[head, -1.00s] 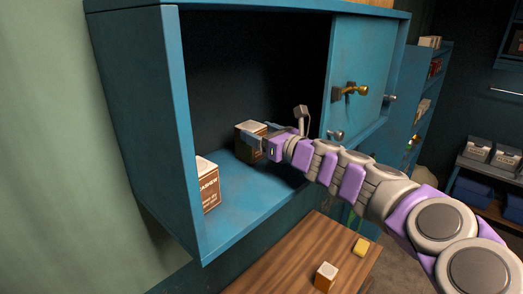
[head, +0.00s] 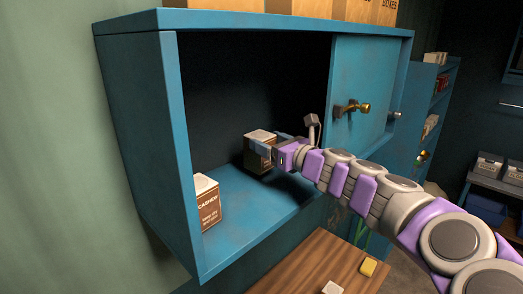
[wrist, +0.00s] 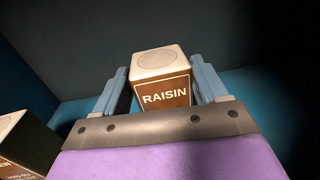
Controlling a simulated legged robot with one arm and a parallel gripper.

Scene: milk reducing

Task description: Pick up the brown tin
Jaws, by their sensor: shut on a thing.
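A brown tin with a pale top (head: 257,152) is between the fingers of my gripper (head: 270,147), inside the open blue cabinet. In the wrist view the tin (wrist: 163,95) reads RAISIN, and my gripper (wrist: 163,85) has one blue-grey finger on each side of it. My gripper is shut on it. The tin looks upright and seems slightly above the shelf. A second brown tin, marked CASHEW (head: 209,208), stands near the cabinet's left front edge. It shows partly at the lower left of the wrist view (wrist: 25,140).
The blue cabinet's (head: 185,170) left wall and shelf surround my gripper. A sliding door (head: 372,75) with a brass knob covers the right part.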

